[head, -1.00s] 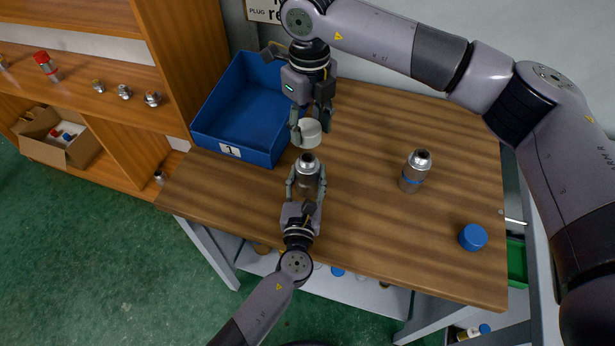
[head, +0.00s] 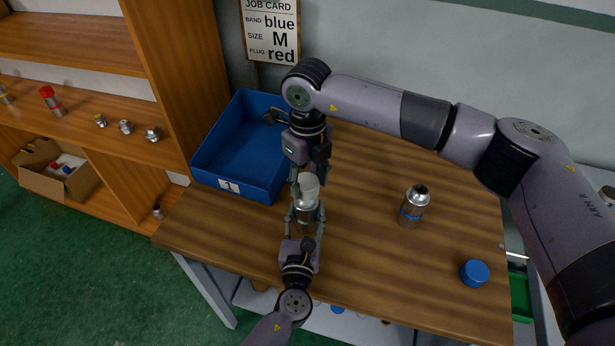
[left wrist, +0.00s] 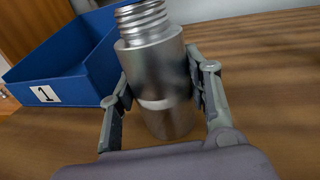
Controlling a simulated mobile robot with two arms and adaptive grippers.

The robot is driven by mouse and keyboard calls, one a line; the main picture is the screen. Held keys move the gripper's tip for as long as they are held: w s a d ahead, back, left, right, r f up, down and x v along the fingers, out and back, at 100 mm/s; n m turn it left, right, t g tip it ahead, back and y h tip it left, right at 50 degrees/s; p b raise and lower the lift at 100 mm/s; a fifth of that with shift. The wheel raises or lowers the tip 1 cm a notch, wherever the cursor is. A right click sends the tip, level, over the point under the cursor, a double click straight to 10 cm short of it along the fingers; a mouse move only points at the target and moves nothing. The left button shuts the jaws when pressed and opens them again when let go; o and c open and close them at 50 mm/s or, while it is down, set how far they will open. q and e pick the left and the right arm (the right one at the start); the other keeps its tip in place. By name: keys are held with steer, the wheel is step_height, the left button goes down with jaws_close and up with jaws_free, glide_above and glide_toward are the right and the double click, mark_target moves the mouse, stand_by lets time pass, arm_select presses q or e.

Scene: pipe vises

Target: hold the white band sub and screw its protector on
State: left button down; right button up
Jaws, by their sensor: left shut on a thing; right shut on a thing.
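The white band sub (head: 306,214) is a steel cylinder standing upright on the table, with a pale band (left wrist: 158,103) around its body. My left gripper (head: 306,210) is shut around its body from the near side. In the left wrist view the bare threads (left wrist: 142,18) show at the top, cut off by the frame edge. My right gripper (head: 309,180) points down and is shut on the white protector (head: 308,187). The protector is right over the sub's top in the head view; whether it touches the threads I cannot tell.
A blue tray (head: 205,181) marked 1 stands at the left. A blue band sub (head: 413,206) and a blue cap (head: 474,273) are on the table at the right. A job card (head: 271,28) hangs on the wall. A shelf with fittings is at the far left.

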mark_target(306, 210)
steer(key=shift+f, duration=0.85)
steer(key=shift+f, duration=0.6)
stand_by(0.3)
